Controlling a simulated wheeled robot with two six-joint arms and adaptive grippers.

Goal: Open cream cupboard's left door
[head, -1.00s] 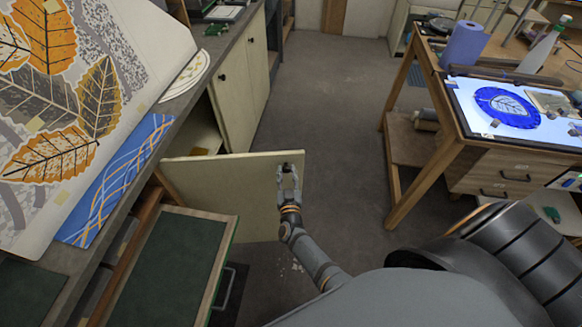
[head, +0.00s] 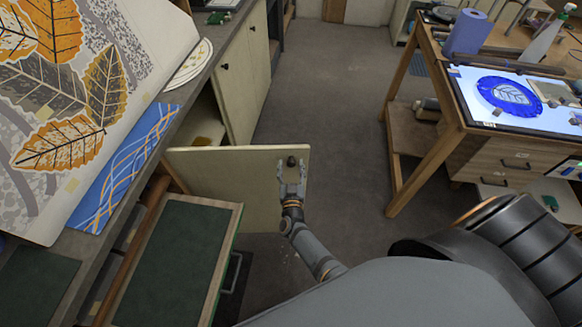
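The cream cupboard's left door (head: 225,172) stands swung wide open, sticking out from the cupboard into the aisle. Its dark round knob (head: 292,161) is near the door's top outer corner. My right gripper (head: 292,168) is at the knob with its fingers apart, one on each side, just below it; I cannot tell whether they touch it. The cupboard's other cream door (head: 237,85) is shut. Part of the cupboard's inside (head: 206,125) shows behind the open door. My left gripper is not in view.
A green-topped wood-framed board (head: 172,262) is at the lower left, close to the open door. A wooden worktable (head: 455,125) with a lit panel and blue glass stands on the right. The grey floor (head: 330,85) between is clear.

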